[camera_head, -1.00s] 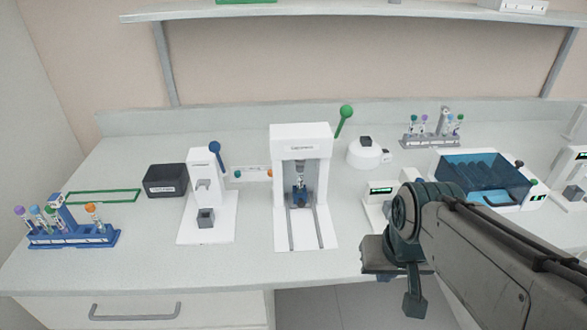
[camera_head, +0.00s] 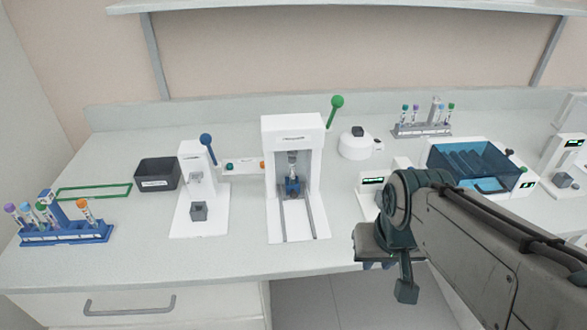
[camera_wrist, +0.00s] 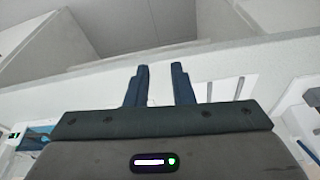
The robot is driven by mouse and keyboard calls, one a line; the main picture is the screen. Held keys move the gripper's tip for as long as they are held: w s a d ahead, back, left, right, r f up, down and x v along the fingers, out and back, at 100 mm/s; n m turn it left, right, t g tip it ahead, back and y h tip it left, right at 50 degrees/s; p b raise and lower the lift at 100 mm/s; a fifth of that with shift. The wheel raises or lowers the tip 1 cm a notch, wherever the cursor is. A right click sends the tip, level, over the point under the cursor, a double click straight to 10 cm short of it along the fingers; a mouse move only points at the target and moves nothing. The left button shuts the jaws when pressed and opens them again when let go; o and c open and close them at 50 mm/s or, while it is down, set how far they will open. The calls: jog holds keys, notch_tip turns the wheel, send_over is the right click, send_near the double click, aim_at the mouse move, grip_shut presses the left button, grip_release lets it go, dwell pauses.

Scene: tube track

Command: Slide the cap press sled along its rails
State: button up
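The cap press (camera_head: 292,130) is a white frame with a green-knobbed lever (camera_head: 337,101) on its right. Its small blue sled (camera_head: 292,188) sits at the back of the rails, under the press head, and seems to hold a tube. Two grey rails (camera_head: 283,220) run forward from it along the white base toward the bench front. My gripper (camera_head: 377,266) is at the bench's front edge, right of and nearer than the press, apart from the sled. In the wrist view its two blue fingers (camera_wrist: 161,70) stand apart with nothing between them.
A white press with a blue lever (camera_head: 208,142) stands to the left, beside a dark box (camera_head: 157,173). A blue tube rack (camera_head: 66,233) is at far left. A small display device (camera_head: 372,184) and a blue-lidded machine (camera_head: 480,165) are right. Bench in front is clear.

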jog(key=o, duration=0.3)
jog(key=w+a+r, duration=0.1)
jog(key=w+a, duration=0.1)
jog(key=w, duration=0.3)
jog(key=w+a+r+b, duration=0.1)
jog(key=w+a+r, duration=0.1)
jog(key=w, duration=0.3)
jog(key=shift+w+a+r+n+t, duration=0.25)
jog(key=shift+a+n+t, duration=0.15)
jog(key=shift+a, duration=0.2)
jog(key=b, duration=0.1)
send_near(295, 193)
jog(key=s+v, duration=0.1)
jog(key=v, duration=0.4)
jog(key=shift+n+t+y, duration=0.3)
jog(key=shift+t, duration=0.1)
jog(key=x, duration=1.4)
jog(key=shift+d, duration=0.3)
jog(key=shift+c, duration=0.3)
jog(key=shift+s, duration=0.1)
grip_shut()
